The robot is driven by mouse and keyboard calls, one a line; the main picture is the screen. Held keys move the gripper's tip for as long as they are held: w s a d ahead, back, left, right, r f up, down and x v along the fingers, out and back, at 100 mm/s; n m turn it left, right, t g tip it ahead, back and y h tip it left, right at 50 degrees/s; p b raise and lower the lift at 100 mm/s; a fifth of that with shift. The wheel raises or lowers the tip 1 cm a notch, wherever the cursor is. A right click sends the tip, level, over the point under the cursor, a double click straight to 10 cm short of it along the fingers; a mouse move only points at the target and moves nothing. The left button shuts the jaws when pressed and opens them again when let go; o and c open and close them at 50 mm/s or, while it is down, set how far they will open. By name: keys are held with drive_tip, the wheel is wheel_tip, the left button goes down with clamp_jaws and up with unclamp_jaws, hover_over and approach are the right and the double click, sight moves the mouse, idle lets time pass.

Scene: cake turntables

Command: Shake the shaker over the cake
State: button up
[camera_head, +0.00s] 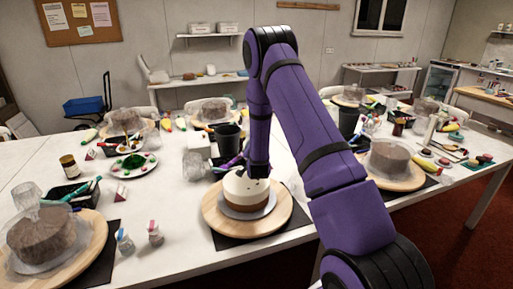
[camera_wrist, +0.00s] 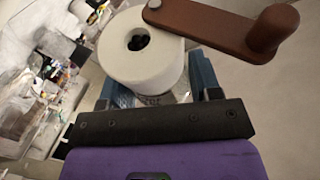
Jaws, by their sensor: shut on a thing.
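The cake (camera_head: 247,200), pale on top and brown below, sits on a white board on a round wooden turntable (camera_head: 213,217). My gripper (camera_head: 257,170) points down right above the cake's top. In the wrist view my gripper (camera_wrist: 157,84) is shut on the shaker (camera_wrist: 115,62). It shows a thick white round body with a hole holding dark bits, a brown crank handle (camera_wrist: 215,32) and a clear part between the blue fingers. In the head view I cannot make out the shaker clearly. Whether the shaker is apart from the cake cannot be told.
A covered brown cake (camera_head: 42,238) stands on a turntable at front left, another (camera_head: 389,160) at right. Black cups (camera_head: 228,138), a clear jar and a green-smeared plate (camera_head: 132,166) crowd the table behind. The front edge is mostly bare.

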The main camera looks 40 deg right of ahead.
drive_tip(key=shift+r, duration=0.2)
drive_tip(key=shift+d, duration=0.1)
